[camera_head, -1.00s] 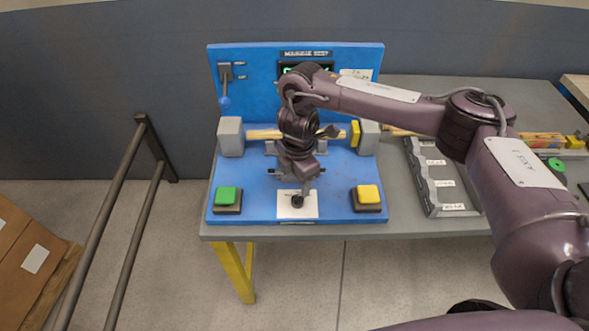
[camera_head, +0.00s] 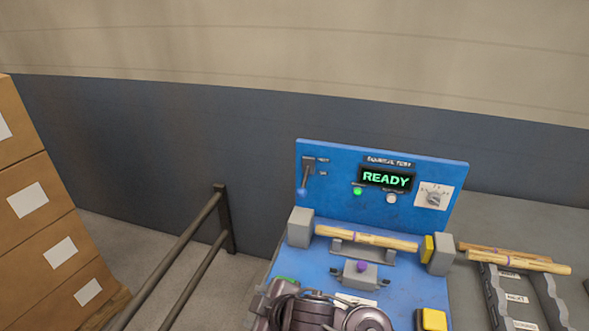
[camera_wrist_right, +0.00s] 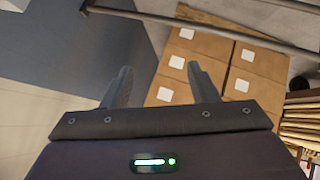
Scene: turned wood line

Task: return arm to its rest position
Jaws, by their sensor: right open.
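My right gripper (camera_wrist_right: 162,82) shows in the right wrist view with its two fingers apart and nothing between them. Beyond the fingers are stacked cardboard boxes, a metal rail and floor. In the head view, dark purple-grey links of my arm (camera_head: 318,315) fill the bottom centre, over the front of the blue test station (camera_head: 320,265); no fingertips show there. A turned wood piece (camera_head: 365,238) lies on a grey cradle between two grey blocks. The display (camera_head: 386,179) reads READY. My left gripper is in neither view.
Metal rails (camera_head: 190,250) stand left of the station. Boxes (camera_head: 40,220) are stacked at far left and also show in the wrist view (camera_wrist_right: 192,65). A yellow button (camera_head: 432,319) sits at front right. More wood pieces (camera_head: 515,259) lie on a grey rack at right.

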